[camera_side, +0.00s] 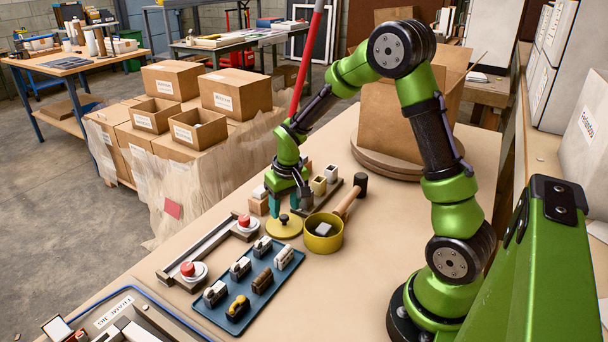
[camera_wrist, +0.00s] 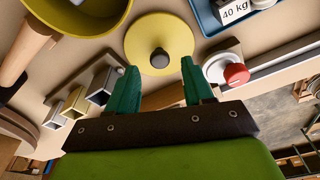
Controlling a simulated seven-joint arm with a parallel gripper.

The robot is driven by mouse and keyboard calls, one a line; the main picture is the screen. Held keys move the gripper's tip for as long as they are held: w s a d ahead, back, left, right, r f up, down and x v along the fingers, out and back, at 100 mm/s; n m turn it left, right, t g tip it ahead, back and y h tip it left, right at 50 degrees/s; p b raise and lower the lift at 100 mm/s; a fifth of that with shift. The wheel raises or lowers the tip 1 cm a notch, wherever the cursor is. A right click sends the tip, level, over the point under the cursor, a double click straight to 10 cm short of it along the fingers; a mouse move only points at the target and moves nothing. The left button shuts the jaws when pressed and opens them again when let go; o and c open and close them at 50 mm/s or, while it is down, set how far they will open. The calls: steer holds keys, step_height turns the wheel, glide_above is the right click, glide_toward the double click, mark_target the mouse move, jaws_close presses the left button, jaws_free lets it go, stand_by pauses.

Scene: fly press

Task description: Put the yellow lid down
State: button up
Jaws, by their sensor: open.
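The yellow lid (camera_side: 284,231) lies flat on the table and has a dark round knob (camera_side: 283,218) on top. In the wrist view the lid (camera_wrist: 175,30) is seen from above, with the knob (camera_wrist: 160,58) near the fingertips. My gripper (camera_side: 286,205) is just above the lid. Its teal fingers (camera_wrist: 158,66) are spread, one to each side of the knob in the wrist view, with a clear gap to it. Nothing is held. A yellow pot (camera_side: 323,243) stands open to the right of the lid, with a grey block (camera_side: 323,229) inside.
A wooden handle (camera_side: 346,202) with a black end slants up from the pot. Small square cups (camera_side: 319,185) stand behind my gripper. A blue tray (camera_side: 213,323) of labelled weights and a rail with red buttons (camera_side: 244,219) are in front and left. Table right of the pot is clear.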

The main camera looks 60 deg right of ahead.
mark_target(288, 228)
steer(key=s+a+r+t, duration=0.1)
steer(key=s+a+r, duration=0.2)
steer(key=r, duration=0.5)
steer(key=s+a+r+t, duration=0.1)
steer(key=s+a+r, duration=0.2)
steer(key=r, duration=0.5)
steer(key=s+a+r+t+y, duration=0.2)
steer(key=s+a+r+t, duration=0.1)
steer(key=s+a, duration=0.4)
steer(key=s, duration=0.3)
steer(key=shift+s+r+n+t+y, duration=0.15)
steer(key=shift+s+n+t+y, duration=0.05)
steer(key=shift+n+t+y, duration=0.1)
